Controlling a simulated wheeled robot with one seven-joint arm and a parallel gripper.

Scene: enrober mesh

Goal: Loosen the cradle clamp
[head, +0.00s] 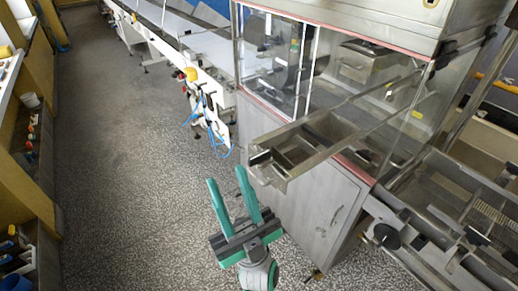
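My gripper (227,177) is in the lower middle of the head view, its two green fingers apart with nothing between them. Its tips point toward the machine, just left of a metal trough (287,178) that juts from the machine's front. A black handle-like part (262,157) sits at the trough's near end, apart from the fingers. A round black knob (386,236) is on the front of the metal frame at the lower right, well away from my gripper. I cannot tell which of these black parts belongs to the cradle clamp.
The steel machine (318,205) with clear panels fills the right. A white conveyor (205,45) with loose blue hoses (212,118) runs behind. Shelves (32,125) with small items line the left wall. The speckled floor (110,150) between is clear.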

